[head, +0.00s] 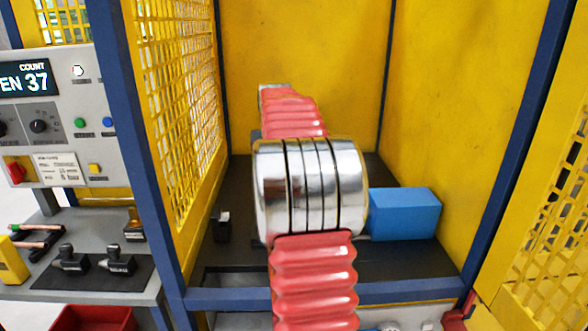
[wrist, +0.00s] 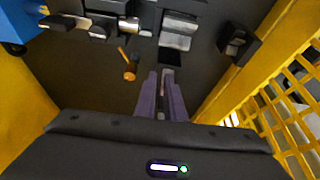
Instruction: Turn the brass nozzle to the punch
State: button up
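In the wrist view my gripper (wrist: 160,76) points down into the cage with its two purple fingers nearly parallel. A narrow gap shows between them, and I see nothing clearly held. A small brass-coloured piece (wrist: 129,72), which looks like the nozzle, sits left of the fingertips, apart from them. It has a thin orange-brown stem and a rounded end. Grey and black machine blocks (wrist: 178,33) lie beyond the fingertips; I cannot tell which part is the punch. In the head view my own arm hides the gripper and the nozzle.
Yellow panels (head: 310,50) and mesh (head: 180,90) close in the cell. A blue block (head: 405,214) stands at the right on the dark bed. A small black block (wrist: 238,43) lies near the mesh. Outside left are a control panel (head: 60,110) and a bench (head: 120,300) with tools.

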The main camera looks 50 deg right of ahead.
jog(key=a+r, duration=0.1)
jog(key=a, duration=0.3)
jog(key=a+r+n, duration=0.1)
jog(key=a, duration=0.4)
jog(key=a+r+n, duration=0.1)
jog(key=a, duration=0.4)
jog(key=shift+w+a+t, duration=0.15)
jog(key=shift+t, duration=0.25)
grip_shut()
jog(key=s+a+n+y, duration=0.1)
jog(key=s+a+n, duration=0.3)
jog(key=a, duration=1.1)
jog(key=s+a+f+n+t+y, duration=0.1)
jog(key=s+a+f, duration=0.3)
jog(key=s+a, duration=0.4)
jog(key=s+a+f+n+y, duration=0.1)
jog(key=s+a+f, duration=0.3)
jog(key=s+a, duration=0.4)
jog(key=shift+a+f+n+t, duration=0.25)
jog(key=shift+a+n+t, duration=0.15)
jog(key=shift+a+n, duration=0.4)
